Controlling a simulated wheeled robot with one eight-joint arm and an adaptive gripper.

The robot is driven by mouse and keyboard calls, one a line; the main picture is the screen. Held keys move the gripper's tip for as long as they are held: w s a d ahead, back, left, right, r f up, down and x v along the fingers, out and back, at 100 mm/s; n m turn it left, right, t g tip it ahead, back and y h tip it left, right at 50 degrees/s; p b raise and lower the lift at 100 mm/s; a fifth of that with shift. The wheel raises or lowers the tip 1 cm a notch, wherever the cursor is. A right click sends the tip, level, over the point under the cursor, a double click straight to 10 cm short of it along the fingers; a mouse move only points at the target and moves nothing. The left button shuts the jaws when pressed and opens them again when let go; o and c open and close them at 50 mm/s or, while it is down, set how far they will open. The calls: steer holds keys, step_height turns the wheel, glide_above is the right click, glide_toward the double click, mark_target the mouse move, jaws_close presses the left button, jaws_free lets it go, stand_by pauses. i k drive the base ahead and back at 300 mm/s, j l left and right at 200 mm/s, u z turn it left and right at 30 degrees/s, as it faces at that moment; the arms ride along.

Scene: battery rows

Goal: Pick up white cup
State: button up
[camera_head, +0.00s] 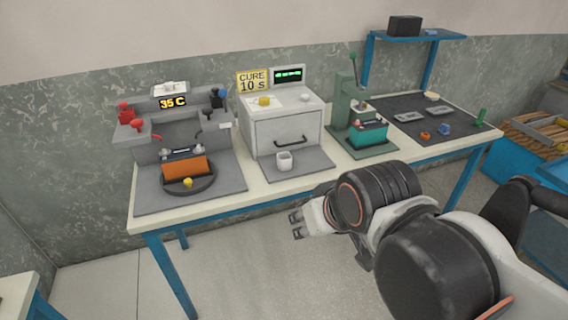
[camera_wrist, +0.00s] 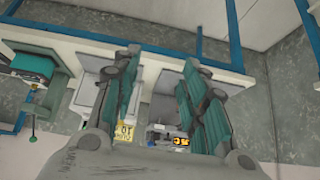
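My gripper (camera_head: 297,226) is in front of the table's front edge, below and a little right of the cup in the picture. The wrist view shows the two fingers (camera_wrist: 162,85) spread apart with nothing between them. I cannot make out the cup in the wrist view.
The cure box (camera_head: 285,130) stands behind the cup. A heating station (camera_head: 185,150) with an orange block is to the left. A green press (camera_head: 350,118) and a dark mat (camera_head: 440,112) with small parts are to the right. The table edge (camera_head: 240,205) lies between my gripper and the cup.

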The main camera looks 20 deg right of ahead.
mark_target(284, 161)
steer(key=i+j, duration=0.1)
steer(key=j, duration=0.55)
steer(key=i+j+z, duration=0.1)
steer(key=j, duration=0.55)
steer(key=i+j, duration=0.15)
steer(key=j, duration=0.5)
